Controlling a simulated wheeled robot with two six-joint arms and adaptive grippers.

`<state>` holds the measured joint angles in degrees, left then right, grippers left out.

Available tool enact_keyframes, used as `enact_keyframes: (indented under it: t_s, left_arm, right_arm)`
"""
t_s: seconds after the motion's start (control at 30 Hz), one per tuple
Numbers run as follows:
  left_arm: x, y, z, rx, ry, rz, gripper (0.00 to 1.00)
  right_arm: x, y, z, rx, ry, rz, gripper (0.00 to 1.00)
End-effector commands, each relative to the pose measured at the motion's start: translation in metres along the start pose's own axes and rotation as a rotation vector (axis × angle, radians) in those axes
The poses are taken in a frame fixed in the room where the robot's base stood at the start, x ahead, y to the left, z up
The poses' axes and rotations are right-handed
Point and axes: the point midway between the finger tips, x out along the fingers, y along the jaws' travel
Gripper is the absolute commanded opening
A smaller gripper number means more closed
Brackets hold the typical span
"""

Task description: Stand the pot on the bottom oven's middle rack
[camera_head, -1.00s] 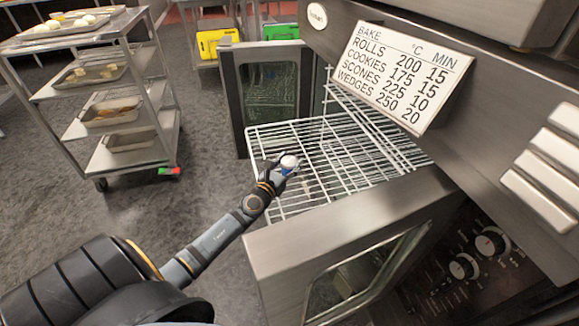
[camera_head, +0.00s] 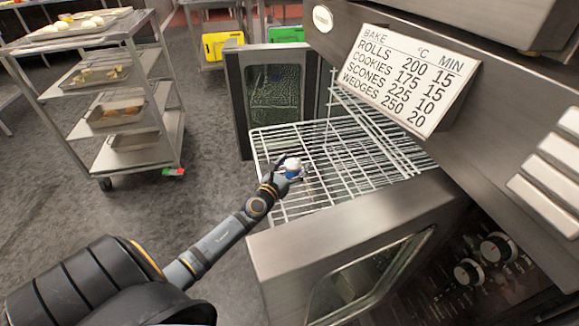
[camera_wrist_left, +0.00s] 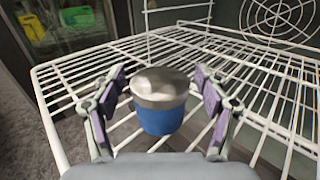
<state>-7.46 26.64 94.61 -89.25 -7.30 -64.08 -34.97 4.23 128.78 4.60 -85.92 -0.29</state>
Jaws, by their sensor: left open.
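The small pot (camera_head: 293,166) is blue with a pale grey metallic top. In the left wrist view the pot (camera_wrist_left: 160,122) is upright over the white wire rack (camera_wrist_left: 85,75) and appears to stand on it, near its front edge. In the head view the rack (camera_head: 330,185) extends out of the oven between its open doors. My left gripper (camera_head: 287,171) is at the pot. In the left wrist view its fingers (camera_wrist_left: 160,95) are spread on either side of the pot, with gaps visible. My right gripper is not in view.
Another wire rack (camera_head: 375,125) lies higher and farther in. The open glass doors (camera_head: 272,100) and (camera_head: 350,225) flank the rack. A metal tray trolley (camera_head: 150,155) stands to the left. A baking chart (camera_head: 400,80) is on the oven front. Grey floor lies clear between trolley and oven.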

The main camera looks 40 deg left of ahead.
Motion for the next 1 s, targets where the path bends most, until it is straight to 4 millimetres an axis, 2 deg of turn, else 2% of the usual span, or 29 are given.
enact_keyframes:
  t_s: [0.07,0.3,0.5,0.7,1.0]
  left_arm:
    - [-0.009,0.0,0.0,0.003,0.002,-0.001,0.74]
    - [-0.067,0.0,-0.001,0.006,0.005,-0.004,0.74]
    - [-0.105,0.0,0.0,0.003,0.004,-0.003,0.74]
    - [-0.12,0.0,0.001,0.001,0.0,-0.001,0.74]
    - [-0.12,0.0,0.001,0.0,0.0,0.0,0.74]
  right_arm:
    - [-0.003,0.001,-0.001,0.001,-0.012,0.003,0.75]
    - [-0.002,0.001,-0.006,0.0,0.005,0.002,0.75]
    - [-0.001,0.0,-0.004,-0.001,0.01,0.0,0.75]
    - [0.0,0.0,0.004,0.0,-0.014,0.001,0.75]
    - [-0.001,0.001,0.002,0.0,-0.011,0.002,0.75]
